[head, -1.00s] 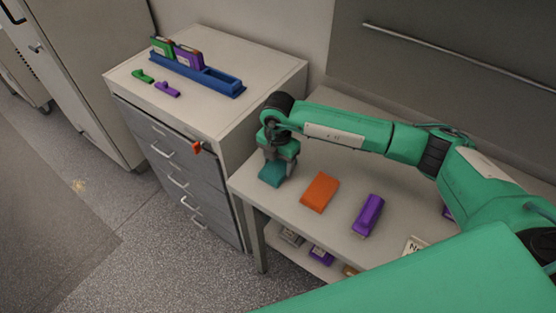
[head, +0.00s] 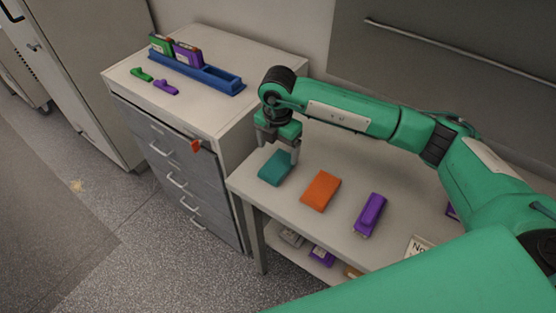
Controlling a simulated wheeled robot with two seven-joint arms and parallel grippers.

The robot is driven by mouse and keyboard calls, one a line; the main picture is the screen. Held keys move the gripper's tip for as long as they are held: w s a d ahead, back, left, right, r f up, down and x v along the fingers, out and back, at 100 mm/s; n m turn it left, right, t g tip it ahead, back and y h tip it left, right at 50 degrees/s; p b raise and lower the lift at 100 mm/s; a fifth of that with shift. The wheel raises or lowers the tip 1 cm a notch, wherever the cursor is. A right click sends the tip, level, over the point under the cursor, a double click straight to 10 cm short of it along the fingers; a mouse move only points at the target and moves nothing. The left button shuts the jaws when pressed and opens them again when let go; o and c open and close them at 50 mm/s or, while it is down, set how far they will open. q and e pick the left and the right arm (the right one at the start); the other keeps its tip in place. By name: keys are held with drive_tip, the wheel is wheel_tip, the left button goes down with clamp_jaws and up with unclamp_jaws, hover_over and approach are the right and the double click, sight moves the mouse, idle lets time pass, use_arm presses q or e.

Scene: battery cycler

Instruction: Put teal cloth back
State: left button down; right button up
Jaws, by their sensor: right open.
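The teal cloth (head: 275,169) lies folded on the light bench (head: 330,224), near its left end, beside the orange cloth (head: 321,190). My right gripper (head: 279,152) is open and empty just above and behind the teal cloth, with its fingers pointing down. The fingers look clear of the cloth. My left gripper does not show.
A purple object (head: 369,215) lies right of the orange cloth. A drawer cabinet (head: 262,70) stands left of the bench, with a blue rack (head: 220,83) and small green and purple clips on top. Several items sit on the lower shelf (head: 300,255).

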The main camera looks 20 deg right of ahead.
sight(278, 164)
wheel_tip(278, 164, up, 6)
drive_tip(key=b, duration=0.1)
drive_tip(key=shift+r, duration=0.25)
